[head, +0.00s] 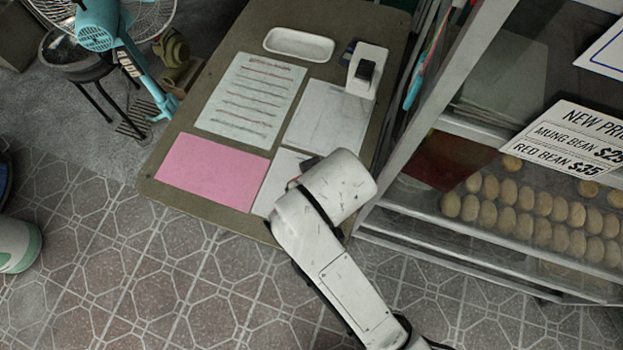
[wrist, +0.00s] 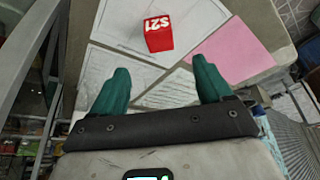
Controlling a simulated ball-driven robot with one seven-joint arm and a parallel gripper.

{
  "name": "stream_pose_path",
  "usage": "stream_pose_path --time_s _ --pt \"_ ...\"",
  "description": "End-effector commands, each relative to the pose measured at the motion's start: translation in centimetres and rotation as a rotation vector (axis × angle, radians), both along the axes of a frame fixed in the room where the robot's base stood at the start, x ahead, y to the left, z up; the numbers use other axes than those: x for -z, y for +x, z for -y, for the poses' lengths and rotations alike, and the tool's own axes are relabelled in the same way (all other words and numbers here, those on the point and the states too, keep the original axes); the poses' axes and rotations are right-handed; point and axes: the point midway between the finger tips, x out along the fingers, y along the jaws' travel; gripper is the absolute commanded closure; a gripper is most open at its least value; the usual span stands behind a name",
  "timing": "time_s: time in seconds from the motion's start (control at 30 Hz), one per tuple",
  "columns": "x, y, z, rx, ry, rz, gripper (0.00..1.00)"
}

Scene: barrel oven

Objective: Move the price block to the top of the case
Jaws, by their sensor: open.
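The price block is a small red block marked "$21" (wrist: 159,39) in the wrist view. It rests on white paper on the table, just beyond my fingertips and roughly centred between them. My gripper (wrist: 160,64) has two green fingers spread apart with nothing between them. In the head view my arm hides the gripper and most or all of the block. The case (head: 448,78) is the metal-framed glass display at the right of the head view, with rows of buns inside. I cannot clearly make out its top surface.
The table (head: 168,160) holds a pink sheet (head: 212,171), a printed list (head: 252,95), a white tray (head: 299,44) and a white device (head: 367,69). The case stands close along the table's right side. A teal fan (head: 97,25) stands at the upper left. Tiled floor lies in front.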

Motion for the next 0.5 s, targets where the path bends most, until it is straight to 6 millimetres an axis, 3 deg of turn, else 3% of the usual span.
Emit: stream_pose_path --time_s 0.37,0.47,0.5 --pt "-0.5 -0.3 0.4 0.004 -0.001 -0.002 0.22" --pt "0.2 -0.5 2.6 0.035 -0.012 -0.018 0.22" --pt "0.7 -0.7 4.3 0.058 -0.021 -0.031 0.22"
